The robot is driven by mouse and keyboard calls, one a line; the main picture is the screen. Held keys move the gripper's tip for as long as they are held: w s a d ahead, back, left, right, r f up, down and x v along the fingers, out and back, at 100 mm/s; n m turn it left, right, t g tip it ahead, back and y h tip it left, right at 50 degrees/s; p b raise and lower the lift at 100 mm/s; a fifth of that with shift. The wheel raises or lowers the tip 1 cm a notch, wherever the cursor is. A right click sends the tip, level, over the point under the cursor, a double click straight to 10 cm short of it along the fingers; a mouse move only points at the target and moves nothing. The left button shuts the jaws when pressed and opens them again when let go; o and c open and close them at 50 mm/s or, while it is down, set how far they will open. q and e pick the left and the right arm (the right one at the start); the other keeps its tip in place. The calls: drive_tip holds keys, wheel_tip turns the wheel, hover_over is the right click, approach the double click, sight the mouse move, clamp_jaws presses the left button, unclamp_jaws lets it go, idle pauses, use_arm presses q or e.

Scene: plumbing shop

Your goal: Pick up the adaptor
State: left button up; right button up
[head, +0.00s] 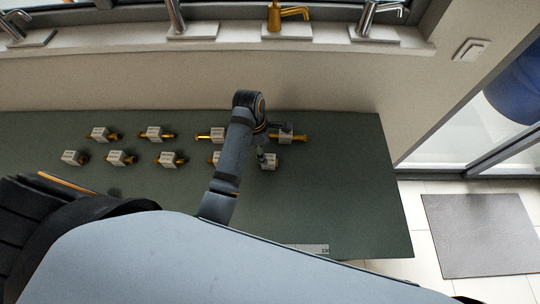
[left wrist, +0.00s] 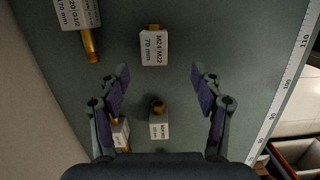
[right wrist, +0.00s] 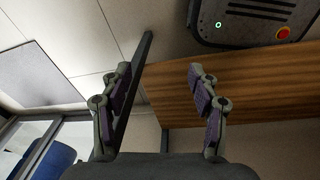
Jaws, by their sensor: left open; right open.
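Several brass adaptors with white label blocks lie in two rows on the green bench top. In the head view, the right-hand front one (head: 268,162) is just below my left gripper (head: 264,150), and a longer one (head: 287,135) lies behind it. In the left wrist view, my left gripper (left wrist: 160,75) is open and empty. An adaptor labelled M24 M22 70 mm (left wrist: 154,48) lies beyond its fingertips. Another adaptor (left wrist: 159,126) shows between the fingers, and one more (left wrist: 120,138) is partly hidden by the left finger. My right gripper (right wrist: 160,80) is open and empty.
The green bench (head: 350,200) is clear at its right end. A ruler (left wrist: 290,85) runs along its front edge. Taps (head: 288,22) stand on the ledge behind. In the right wrist view are a wooden surface (right wrist: 250,85) and a dark device with a red button (right wrist: 283,32).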

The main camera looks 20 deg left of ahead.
sight(268, 158)
use_arm(q)
drive_tip(key=f, duration=0.2)
drive_tip(key=shift+s+d+f, duration=0.2)
drive_tip(key=shift+d+f, duration=0.05)
drive_tip(key=shift+f, duration=0.1)
drive_tip(key=f, duration=0.1)
drive_tip(key=w+f+p, duration=0.1)
drive_tip(key=shift+w+d+f, duration=0.1)
drive_tip(key=shift+w+f, duration=0.15)
drive_tip(key=shift+f, duration=0.1)
wheel_tip(268, 158, down, 2)
drive_tip(key=shift+d+f+p, duration=0.1)
drive_tip(key=shift+f+p, duration=0.1)
drive_tip(key=shift+p, duration=0.45)
drive_tip(key=shift+w+d+f, duration=0.1)
drive_tip(key=shift+f, duration=0.7)
drive_tip(key=shift+c, duration=1)
drive_tip(key=c, duration=1.1)
use_arm(e)
drive_tip(key=r, duration=0.2)
drive_tip(key=shift+w+a+r, duration=0.1)
drive_tip(key=shift+w+r, duration=0.15)
drive_tip(key=shift+r, duration=0.1)
use_arm(q)
drive_tip(key=shift+r, duration=0.1)
